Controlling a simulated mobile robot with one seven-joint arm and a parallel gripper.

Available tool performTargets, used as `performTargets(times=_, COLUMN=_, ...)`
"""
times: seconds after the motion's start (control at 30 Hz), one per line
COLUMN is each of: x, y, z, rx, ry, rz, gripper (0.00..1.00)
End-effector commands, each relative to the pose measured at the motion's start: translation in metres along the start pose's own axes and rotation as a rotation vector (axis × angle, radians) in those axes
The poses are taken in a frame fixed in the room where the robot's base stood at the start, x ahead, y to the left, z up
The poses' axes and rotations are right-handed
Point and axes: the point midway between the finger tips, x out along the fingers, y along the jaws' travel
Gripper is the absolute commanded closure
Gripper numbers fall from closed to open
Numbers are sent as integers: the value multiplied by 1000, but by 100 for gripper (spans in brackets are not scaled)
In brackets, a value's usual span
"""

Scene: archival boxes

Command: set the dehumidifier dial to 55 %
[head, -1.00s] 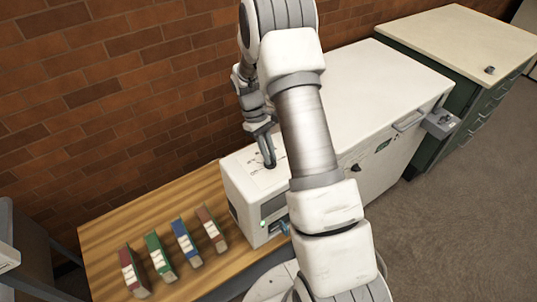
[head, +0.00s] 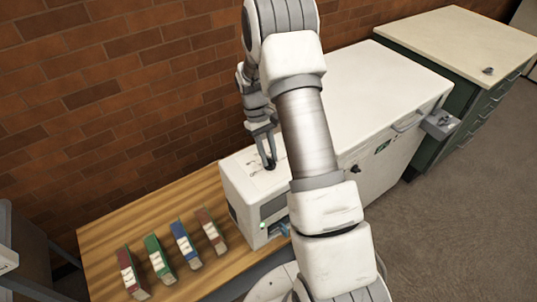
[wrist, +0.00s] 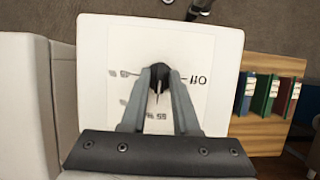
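The dehumidifier (head: 240,188) is a white box on the wooden bench, with a green light on its front. Its black dial (wrist: 160,72) sits on a pale printed panel on top. My gripper (wrist: 160,76) reaches down over it, with one finger on each side of the dial, seemingly closed on it. A thin light pointer (wrist: 158,90) shows between the fingers and runs down the wrist view toward the upside-down 55 % label (wrist: 157,116). Other labels lie left of the dial, too blurred to read surely, and one that looks like Off lies right. The fingers partly hide the dial.
Red, green and blue binders (head: 183,243) stand in a row on the bench (head: 110,220), left of the dehumidifier. A large white chest (head: 385,80) stands to its right, then a green cabinet (head: 450,40). A brick wall is close behind.

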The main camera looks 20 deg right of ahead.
Motion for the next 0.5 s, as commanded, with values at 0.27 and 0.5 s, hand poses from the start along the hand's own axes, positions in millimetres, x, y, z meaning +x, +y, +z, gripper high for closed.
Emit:
performTargets(times=0.27, x=0, y=0, z=0, rx=-1, ry=0, rz=0, gripper=55)
performTargets(times=0.5, x=-13, y=0, z=-1, rx=-1, ry=4, rz=1, gripper=55)
